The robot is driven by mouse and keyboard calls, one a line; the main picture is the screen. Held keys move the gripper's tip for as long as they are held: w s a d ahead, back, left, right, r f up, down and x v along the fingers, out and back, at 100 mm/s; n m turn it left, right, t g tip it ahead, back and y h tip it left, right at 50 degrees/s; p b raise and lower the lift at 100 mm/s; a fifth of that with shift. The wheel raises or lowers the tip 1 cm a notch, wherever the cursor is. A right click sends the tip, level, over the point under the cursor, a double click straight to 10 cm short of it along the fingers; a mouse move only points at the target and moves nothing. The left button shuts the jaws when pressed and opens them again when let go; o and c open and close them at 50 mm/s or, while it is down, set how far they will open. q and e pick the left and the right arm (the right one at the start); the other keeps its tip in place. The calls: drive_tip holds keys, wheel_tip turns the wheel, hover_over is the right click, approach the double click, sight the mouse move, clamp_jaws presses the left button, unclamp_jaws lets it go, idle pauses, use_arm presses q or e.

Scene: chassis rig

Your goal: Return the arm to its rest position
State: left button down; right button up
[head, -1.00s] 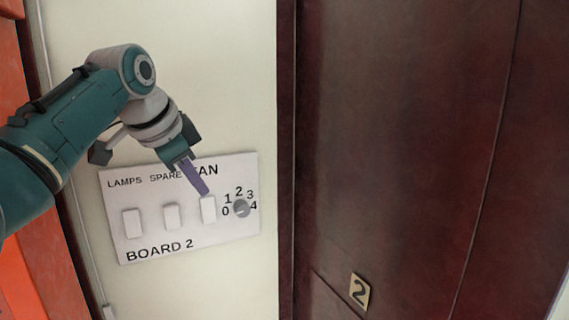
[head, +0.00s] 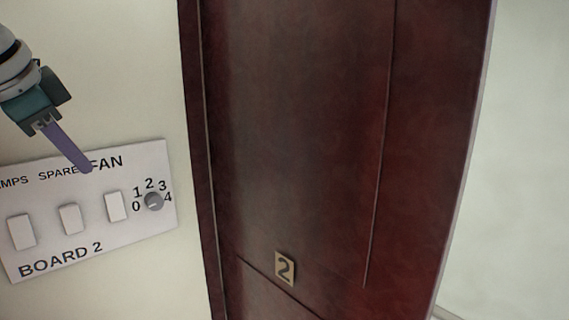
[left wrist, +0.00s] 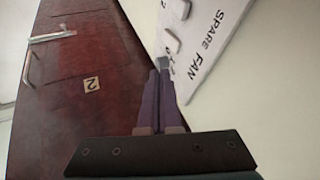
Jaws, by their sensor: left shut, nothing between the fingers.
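My left gripper (head: 86,169) is at the left of the head view, shut and empty, its purple fingers pointing down and right. Its tips show in front of the top of the white switch board (head: 130,236), just left of the word FAN. I cannot tell whether they touch the board. In the left wrist view the shut fingers (left wrist: 163,66) lie together, pointing up past the edge of the board (left wrist: 205,60). Most of my left arm is outside the head view. My right gripper is not in view.
A metal handle (left wrist: 48,38) shows in the left wrist view.

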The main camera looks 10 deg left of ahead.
use_arm(q)
drive_tip(key=s+d+f+n+g, duration=0.1)
drive_tip(key=s+d+f, duration=0.3)
drive_tip(key=s+f, duration=0.25)
drive_tip(key=s+d+f+g, duration=0.1)
drive_tip(key=s+d+f, duration=0.2)
drive_tip(key=s+f, duration=0.3)
drive_tip(key=s+d+f+n, duration=0.1)
drive_tip(key=s+d, duration=0.3)
drive_tip(key=s, duration=0.4)
drive_tip(key=s+d+f+n+g+h, duration=0.1)
drive_tip(key=s+d+f, duration=0.3)
drive_tip(key=s, duration=0.4)
drive_tip(key=shift+s+d+f+n, duration=0.2)
drive_tip(key=shift+s+d+n, duration=0.15)
drive_tip(key=shift+n, duration=0.35)
